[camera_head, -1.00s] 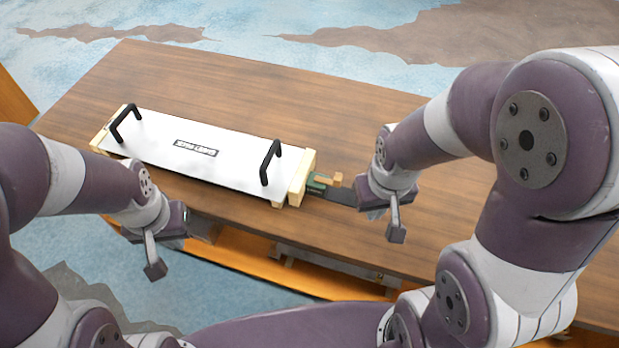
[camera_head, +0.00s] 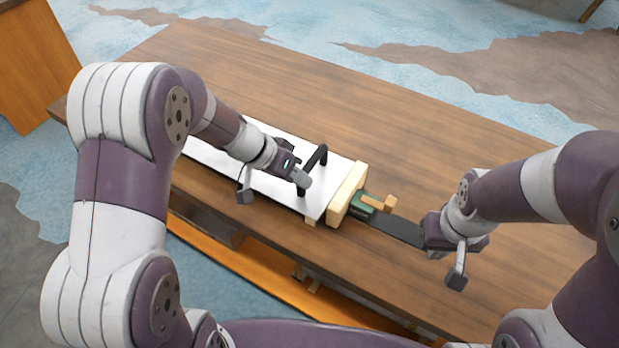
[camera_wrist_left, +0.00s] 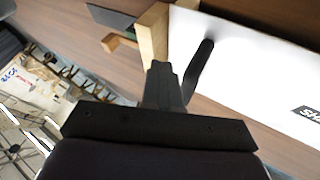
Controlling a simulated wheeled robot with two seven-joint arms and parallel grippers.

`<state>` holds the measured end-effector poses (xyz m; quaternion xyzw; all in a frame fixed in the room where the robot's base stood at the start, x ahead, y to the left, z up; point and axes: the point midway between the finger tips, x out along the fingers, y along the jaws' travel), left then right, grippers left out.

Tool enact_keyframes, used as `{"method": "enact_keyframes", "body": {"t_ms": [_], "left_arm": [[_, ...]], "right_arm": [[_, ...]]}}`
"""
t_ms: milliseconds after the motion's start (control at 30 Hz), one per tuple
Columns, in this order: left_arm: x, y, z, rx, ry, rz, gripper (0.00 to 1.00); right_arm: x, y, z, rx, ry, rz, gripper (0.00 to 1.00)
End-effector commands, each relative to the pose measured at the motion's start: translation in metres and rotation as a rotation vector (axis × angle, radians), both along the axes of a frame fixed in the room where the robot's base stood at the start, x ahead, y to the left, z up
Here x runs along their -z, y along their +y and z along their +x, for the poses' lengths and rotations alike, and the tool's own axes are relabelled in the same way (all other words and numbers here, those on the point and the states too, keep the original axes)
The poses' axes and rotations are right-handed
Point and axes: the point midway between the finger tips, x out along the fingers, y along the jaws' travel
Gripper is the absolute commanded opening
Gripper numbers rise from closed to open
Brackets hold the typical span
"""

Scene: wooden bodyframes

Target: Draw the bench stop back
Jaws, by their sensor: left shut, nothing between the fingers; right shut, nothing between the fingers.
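The bench stop, a green block (camera_head: 361,207) with a pale wooden piece (camera_head: 378,203), sits just beyond the right end of the white panel (camera_head: 268,184). A dark flat bar (camera_head: 398,230) runs right from it towards my right gripper. My left gripper (camera_head: 303,180) is shut and empty, over the panel's right part beside the black handle (camera_head: 318,158). In the left wrist view its fingers (camera_wrist_left: 163,82) point towards the pale wooden end block (camera_wrist_left: 153,35), with the stop's wooden piece (camera_wrist_left: 118,43) beyond. My right gripper (camera_head: 432,250) is shut and empty by the bar's far end; contact is unclear.
The brown wooden table (camera_head: 300,85) is clear behind the panel. My left arm hides the panel's left part and other handle. An orange-brown cabinet (camera_head: 35,60) stands at far left. Below the table's front edge are rails (camera_head: 245,262).

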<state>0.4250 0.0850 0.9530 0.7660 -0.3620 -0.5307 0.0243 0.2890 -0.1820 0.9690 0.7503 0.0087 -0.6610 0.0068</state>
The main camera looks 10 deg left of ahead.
Motion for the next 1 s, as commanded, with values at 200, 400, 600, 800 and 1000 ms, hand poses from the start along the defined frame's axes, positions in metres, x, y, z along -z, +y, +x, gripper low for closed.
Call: {"method": "enact_keyframes", "body": {"t_ms": [200, 400, 600, 800, 1000], "left_arm": [[0.035, -0.025, 0.006, 0.000, 0.006, 0.001, 0.00], [0.058, -0.041, 0.011, -0.001, 0.005, 0.002, 0.00], [0.065, -0.046, 0.013, -0.003, 0.002, 0.003, 0.00], [0.065, -0.046, 0.013, -0.003, 0.002, 0.003, 0.00], [0.071, -0.062, 0.008, 0.003, -0.001, 0.002, 0.00]], "right_arm": [[-0.001, 0.000, 0.000, 0.000, 0.000, 0.000, 0.00], [-0.002, 0.000, 0.000, 0.000, 0.000, 0.000, 0.00], [-0.002, 0.000, 0.000, 0.000, 0.000, 0.000, 0.00], [-0.002, 0.000, 0.000, 0.000, 0.000, 0.000, 0.00], [0.017, 0.000, 0.000, 0.000, 0.000, 0.000, 0.00]]}}
